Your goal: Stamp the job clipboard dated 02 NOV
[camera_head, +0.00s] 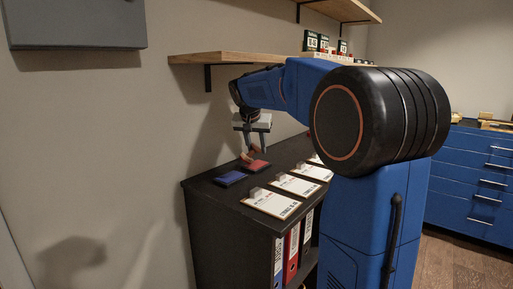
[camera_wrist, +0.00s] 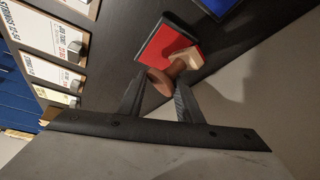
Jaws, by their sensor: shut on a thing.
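My gripper (camera_head: 256,147) is shut on the wooden stamp (camera_head: 248,156) at the back of the black cabinet top. In the wrist view, the stamp's round brown handle (camera_wrist: 172,75) is between the fingers of my gripper (camera_wrist: 162,86), and its pale block (camera_wrist: 187,58) overlaps the red ink pad (camera_wrist: 160,42). I cannot tell whether the block touches the pad. Several clipboards with white sheets lie in a row, the nearest (camera_head: 272,204) at the cabinet's front; one also shows in the wrist view (camera_wrist: 50,70). Their dates are too small to read surely.
A blue ink pad (camera_head: 230,178) lies beside the red pad (camera_head: 257,165). A wooden shelf (camera_head: 215,57) hangs above the cabinet (camera_head: 222,213). Binders (camera_head: 291,253) stand below its top. Blue drawers (camera_head: 470,175) are at the right.

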